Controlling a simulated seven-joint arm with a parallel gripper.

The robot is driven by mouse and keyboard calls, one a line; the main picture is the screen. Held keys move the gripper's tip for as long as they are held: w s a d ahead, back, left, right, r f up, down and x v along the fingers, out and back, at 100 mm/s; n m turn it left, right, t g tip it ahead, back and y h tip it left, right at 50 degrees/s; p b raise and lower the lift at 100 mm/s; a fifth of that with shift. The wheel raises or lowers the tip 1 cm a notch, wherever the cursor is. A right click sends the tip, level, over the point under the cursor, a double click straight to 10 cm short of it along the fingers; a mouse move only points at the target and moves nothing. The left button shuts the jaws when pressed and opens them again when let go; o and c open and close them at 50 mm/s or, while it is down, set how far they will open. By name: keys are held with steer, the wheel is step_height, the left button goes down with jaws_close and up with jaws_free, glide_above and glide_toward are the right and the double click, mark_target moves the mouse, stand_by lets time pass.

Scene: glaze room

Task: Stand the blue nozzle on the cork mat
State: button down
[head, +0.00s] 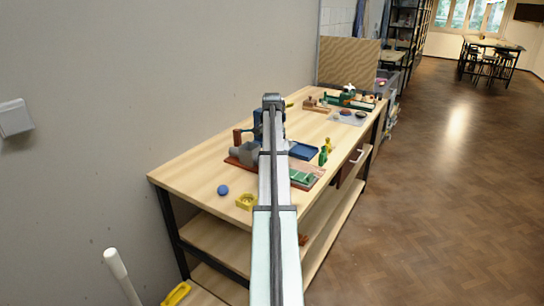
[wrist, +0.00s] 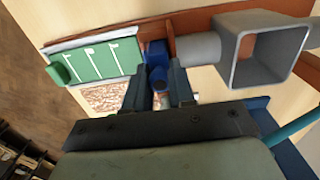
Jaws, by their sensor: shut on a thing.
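Much of the nozzle is hidden by the fingers. A speckled pinkish-brown patch (wrist: 104,98), which looks like the cork mat, lies left of the fingers, partly covered by my gripper. I cannot tell whether the nozzle touches it. In the head view my arm hides the gripper and the nozzle.
A green panel with white marks (wrist: 97,60) lies left of the fingers. A grey square-mouthed fixture (wrist: 232,50) stands close on the right. The head view shows a blue tray (head: 303,151), a green bottle-like piece (head: 323,157), a blue disc (head: 223,190) and a yellow block (head: 245,201).

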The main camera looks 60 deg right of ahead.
step_height(320, 180, up, 8)
steer(key=shift+d+r, duration=0.1)
steer(key=shift+s+d+r, duration=0.1)
steer(key=shift+s+r, duration=0.1)
steer(key=shift+r, duration=0.05)
steer(key=s+d+m, duration=0.2)
steer(key=s+d, duration=0.7)
steer(key=s, duration=0.5)
steer(key=shift+d+f+n, duration=0.2)
steer(key=shift+f+n, duration=0.3)
steer(key=shift+f, duration=2.1)
steer(key=shift+d+f+n, duration=0.15)
steer(key=shift+f+n, duration=0.35)
steer(key=shift+f, duration=2.05)
steer(key=shift+f, duration=0.1)
steer(key=c, duration=1)
jaws_free()
steer(key=shift+o, duration=0.2)
step_height(320, 180, up, 12)
